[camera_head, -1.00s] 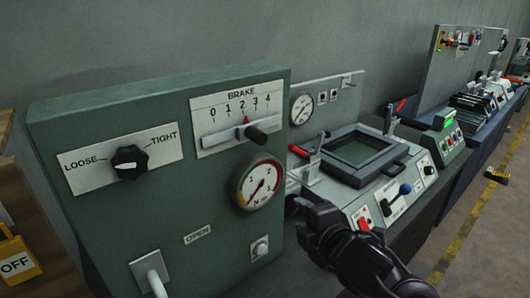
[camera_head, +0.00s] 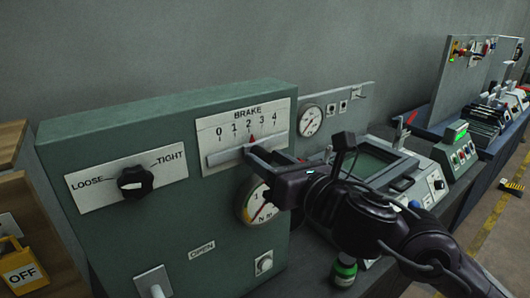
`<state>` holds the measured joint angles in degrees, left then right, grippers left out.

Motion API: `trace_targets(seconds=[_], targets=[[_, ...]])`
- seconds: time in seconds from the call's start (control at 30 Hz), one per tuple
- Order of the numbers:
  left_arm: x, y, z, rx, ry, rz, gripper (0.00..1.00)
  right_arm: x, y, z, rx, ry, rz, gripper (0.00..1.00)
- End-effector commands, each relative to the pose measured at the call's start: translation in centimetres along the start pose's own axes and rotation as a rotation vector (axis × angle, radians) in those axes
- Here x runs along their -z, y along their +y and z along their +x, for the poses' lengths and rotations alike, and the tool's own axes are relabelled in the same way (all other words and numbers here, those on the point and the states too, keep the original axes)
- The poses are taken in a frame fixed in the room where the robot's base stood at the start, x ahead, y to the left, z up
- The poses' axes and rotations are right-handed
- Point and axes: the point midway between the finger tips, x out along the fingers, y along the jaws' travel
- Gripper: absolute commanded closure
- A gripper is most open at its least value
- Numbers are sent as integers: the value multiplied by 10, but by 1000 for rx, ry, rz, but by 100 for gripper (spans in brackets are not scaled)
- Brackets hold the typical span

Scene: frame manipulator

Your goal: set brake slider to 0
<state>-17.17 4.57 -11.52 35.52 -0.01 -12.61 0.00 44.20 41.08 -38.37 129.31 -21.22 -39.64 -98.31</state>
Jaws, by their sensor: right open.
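The brake slider scale (camera_head: 238,123) is a white plate marked 0 to 4 on the green box's front. Its red pointer (camera_head: 252,138) stands at about 2. The slider track (camera_head: 225,157) runs below it, a light grey bar. My right gripper (camera_head: 260,165) is open in front of the slider's right part, its fingers pointing left toward the panel. It hides the black slider knob, so I cannot tell whether the knob is between the fingers or touched. My left gripper is not in view.
A round gauge (camera_head: 259,204) sits just below the slider, partly covered by my right gripper. A LOOSE/TIGHT knob (camera_head: 135,182) is to the left. A hatch machine (camera_head: 416,168) stands behind my right arm. A green jar (camera_head: 344,270) is below the arm.

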Motion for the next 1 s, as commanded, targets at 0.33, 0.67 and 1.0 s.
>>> trace_targets(seconds=[0.33, 0.67, 1.0], targets=[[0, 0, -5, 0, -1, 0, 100, 0, 0, 18, 0, -1, 1, 57], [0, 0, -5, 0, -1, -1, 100, 0, 0, 17, 1, -1, 1, 84], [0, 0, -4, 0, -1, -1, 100, 1, 1, 17, 0, -1, 2, 100]])
